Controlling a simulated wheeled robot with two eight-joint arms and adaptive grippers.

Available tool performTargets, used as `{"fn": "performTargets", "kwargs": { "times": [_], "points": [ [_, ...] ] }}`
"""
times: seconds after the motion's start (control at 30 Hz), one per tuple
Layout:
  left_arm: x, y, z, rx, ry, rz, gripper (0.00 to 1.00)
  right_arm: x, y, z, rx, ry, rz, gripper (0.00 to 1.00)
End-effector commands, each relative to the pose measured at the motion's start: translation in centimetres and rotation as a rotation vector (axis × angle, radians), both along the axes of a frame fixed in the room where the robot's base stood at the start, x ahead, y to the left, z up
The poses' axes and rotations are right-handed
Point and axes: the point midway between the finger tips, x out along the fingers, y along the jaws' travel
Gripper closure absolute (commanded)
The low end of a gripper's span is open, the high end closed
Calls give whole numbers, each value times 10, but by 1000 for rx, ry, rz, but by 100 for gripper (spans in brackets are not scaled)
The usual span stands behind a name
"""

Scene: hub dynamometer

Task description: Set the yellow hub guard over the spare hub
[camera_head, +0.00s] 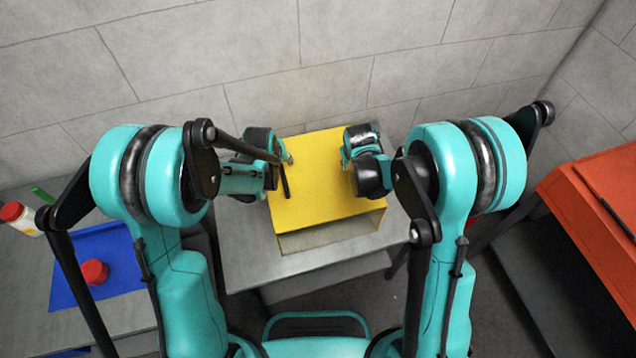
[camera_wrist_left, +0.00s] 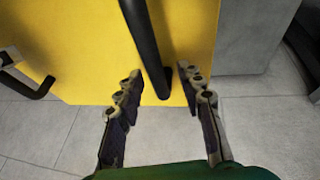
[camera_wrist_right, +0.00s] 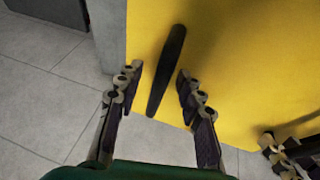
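The yellow hub guard (camera_head: 325,185) is a box-like cover at the grey table in the middle of the head view, with an opening towards me. Black bar handles are on it. My left gripper (camera_head: 285,160) is at its left side; in the left wrist view its open fingers (camera_wrist_left: 160,82) stand either side of a black handle (camera_wrist_left: 147,45). My right gripper (camera_head: 348,158) is at the right side; in the right wrist view its open fingers (camera_wrist_right: 158,78) straddle the other handle (camera_wrist_right: 167,70). Neither looks closed on it. I cannot see the spare hub.
The grey table (camera_head: 245,245) has bare top left and front of the guard. A blue mat (camera_head: 115,280) with a red round object (camera_head: 94,272) lies at the left, near a white bottle with a red cap (camera_head: 18,215). An orange cabinet (camera_head: 595,220) stands right. A wall is behind.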

Motion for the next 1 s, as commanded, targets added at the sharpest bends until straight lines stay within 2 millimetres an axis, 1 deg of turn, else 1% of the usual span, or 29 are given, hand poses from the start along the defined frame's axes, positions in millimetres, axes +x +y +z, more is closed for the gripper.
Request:
{"fn": "performTargets", "kwargs": {
  "times": [0.3,0.37,0.4,0.43,0.47,0.77,1.0],
  "points": [
    [1,0,-2,0,0,0,62,1,0,-2,0,0,0,62],
    [1,0,-2,0,0,0,78,1,0,-2,0,0,0,78],
    [1,0,-2,0,0,0,89,1,0,-2,0,0,0,89],
    [1,0,-2,0,0,0,97,1,0,-2,0,0,0,97],
    [1,0,-2,0,0,0,100,1,0,-2,0,0,0,100],
    [1,0,-2,0,0,0,100,1,0,-2,0,0,0,100],
    [1,0,2,0,-2,0,100,1,0,2,0,-1,0,100]
  ]
}}
